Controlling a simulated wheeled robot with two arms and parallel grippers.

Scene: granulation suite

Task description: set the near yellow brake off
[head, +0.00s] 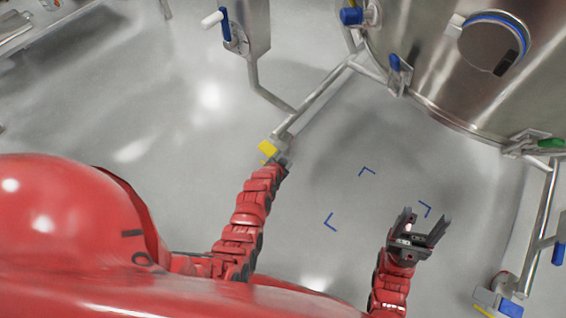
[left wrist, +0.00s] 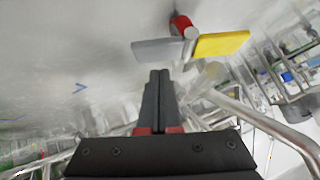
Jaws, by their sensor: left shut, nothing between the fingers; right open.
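A yellow brake pedal (head: 267,147) is on the foot of the steel frame, left of the vessel in the head view. In the left wrist view the yellow pedal (left wrist: 222,45) sticks out to the right of a pivot, with a grey plate (left wrist: 158,49) opposite it and a red part above. My left gripper (head: 283,161) is shut and empty, right beside this brake; its fingertips (left wrist: 158,76) lie just below the grey plate in the left wrist view. I cannot tell whether they touch. My right gripper (head: 425,228) is open and empty above the floor.
A large steel vessel (head: 450,70) fills the upper right, with its frame tube (head: 318,95) running down to the brake. Another foot at lower right carries a blue pedal (head: 511,308) and a yellow piece (head: 483,311). Blue corner marks lie on open floor between my arms.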

